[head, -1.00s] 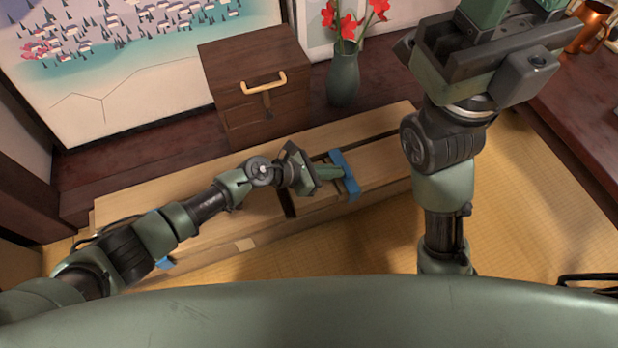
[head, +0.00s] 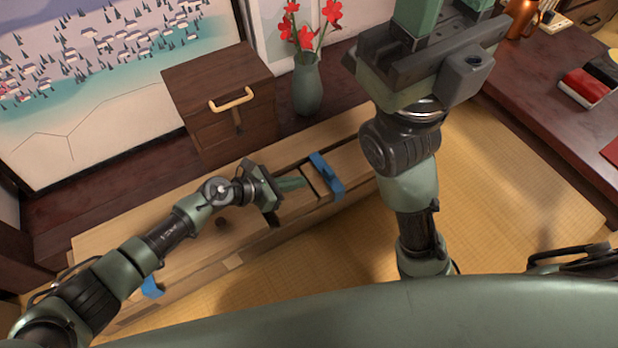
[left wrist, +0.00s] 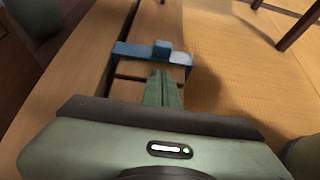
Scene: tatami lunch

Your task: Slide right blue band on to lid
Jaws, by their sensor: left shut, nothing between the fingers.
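A long wooden box (head: 190,236) lies on the mats, with pale lid boards and dark gaps on top. The right blue band (head: 327,177) lies across the box towards its right end; it also shows in the left wrist view (left wrist: 128,49), with a raised blue block at its middle. My left gripper (head: 302,183) is shut and empty, low over the box just left of this band. In the left wrist view its closed fingers (left wrist: 163,80) point at the band with a small gap. The left blue band (head: 152,287) shows at the near-left side. My right gripper (head: 444,12) is raised, fingers apart, tips cut off.
A dark wooden cabinet (head: 222,106) and a vase of red flowers (head: 307,85) stand behind the box. A dark red table (head: 555,120) is at the right. Tatami floor (head: 500,190) lies clear between box and table.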

